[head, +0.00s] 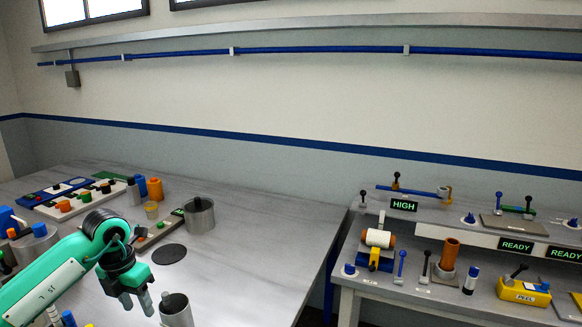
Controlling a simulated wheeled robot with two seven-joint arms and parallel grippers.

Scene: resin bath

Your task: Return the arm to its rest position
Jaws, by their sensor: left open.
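My left arm comes in from the lower left over the grey table. Its dark gripper (139,302) points downward and is open, with nothing seen between its fingers. A grey metal cup (176,312) stands just right of the fingertips, partly cut off by the bottom edge of the picture. I cannot tell whether the gripper touches it. My right gripper does not show.
A lidded metal pot (200,215) and a dark round disc (169,254) lie behind the gripper. Orange and blue cylinders (155,189) and control panels (75,200) stand farther back. A second bench (430,305) with levers is right, across a gap. The left table's right part is clear.

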